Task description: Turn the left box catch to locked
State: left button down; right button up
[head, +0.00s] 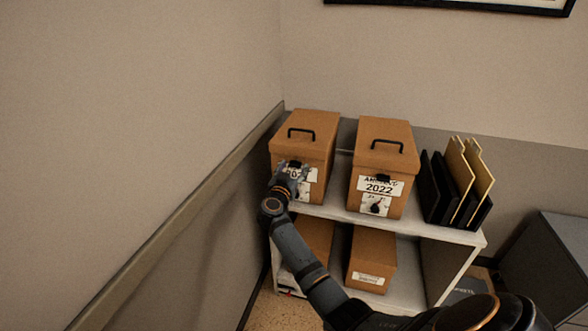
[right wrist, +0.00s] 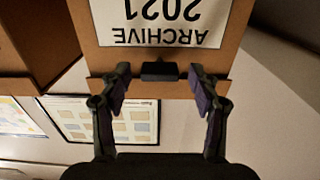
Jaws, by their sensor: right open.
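The left box (head: 312,131) is a brown box with a black lid handle, on the left of the shelf top. Its ARCHIVE 2021 label (head: 311,175) is partly covered by my right gripper (head: 289,180), which is in front of the box. The label appears upside down in the right wrist view (right wrist: 160,20). There, my open right gripper (right wrist: 159,72) has its fingers on either side of a small black block (right wrist: 160,71) at the box's lid edge. Whether it is touched I cannot tell. The left box's catch is not clearly visible. My left gripper is not in view.
The right box (head: 385,137) has a 2022 label and a dark catch on a white plate (head: 376,206). Black and tan folders (head: 458,180) stand right of it. More boxes (head: 371,250) are on the lower shelf. A wall with a rail (head: 180,253) is close on the left.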

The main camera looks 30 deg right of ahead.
jog(key=shift+w+d, duration=0.2)
jog(key=shift+d, duration=0.1)
